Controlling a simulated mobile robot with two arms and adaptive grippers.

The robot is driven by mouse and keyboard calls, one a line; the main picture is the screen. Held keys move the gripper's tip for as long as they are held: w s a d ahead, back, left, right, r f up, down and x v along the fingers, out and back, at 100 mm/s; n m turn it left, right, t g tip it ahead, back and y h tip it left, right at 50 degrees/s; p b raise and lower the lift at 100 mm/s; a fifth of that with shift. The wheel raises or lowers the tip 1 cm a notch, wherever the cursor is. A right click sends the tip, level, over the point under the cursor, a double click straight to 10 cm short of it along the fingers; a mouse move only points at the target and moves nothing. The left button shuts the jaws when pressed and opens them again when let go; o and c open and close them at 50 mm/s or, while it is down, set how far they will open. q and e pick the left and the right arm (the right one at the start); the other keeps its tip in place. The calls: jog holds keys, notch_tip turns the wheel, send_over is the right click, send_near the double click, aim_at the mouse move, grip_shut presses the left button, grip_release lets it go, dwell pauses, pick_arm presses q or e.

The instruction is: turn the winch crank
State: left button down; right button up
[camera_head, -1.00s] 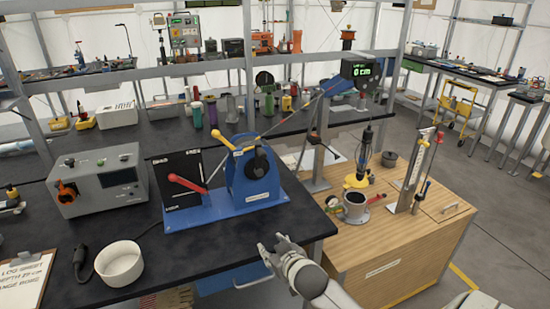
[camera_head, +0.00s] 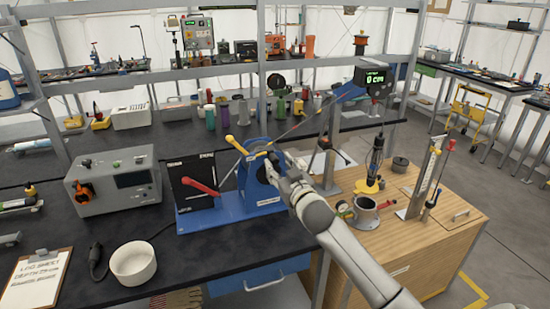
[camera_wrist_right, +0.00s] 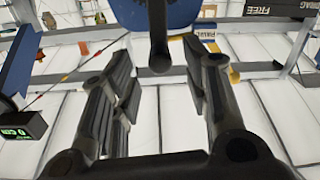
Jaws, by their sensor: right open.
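The blue winch (camera_head: 242,188) stands on the dark bench, with a red lever (camera_head: 200,187) at its left and a yellow-knobbed lever (camera_head: 237,145) on top. My right gripper (camera_head: 274,166) is at the winch's right side and covers most of the black crank in the head view. In the right wrist view, a dark bar with a rounded end, apparently the crank handle (camera_wrist_right: 158,45), stands between the spread fingers of the right gripper (camera_wrist_right: 156,85). The fingers are open, with gaps beside the bar. My left gripper is out of view.
A grey box with an orange knob (camera_head: 118,190), a white bowl (camera_head: 134,263) and a clipboard (camera_head: 35,281) are to the left. A display reading 0 cm (camera_head: 375,78) is above the wooden cabinet (camera_head: 440,230) on the right. A cable runs from the winch towards it.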

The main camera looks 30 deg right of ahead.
aim_at(276, 163)
jog(key=shift+p+x, duration=0.4)
jog(key=shift+x, duration=1.65)
jog(key=shift+a, duration=0.1)
grip_shut()
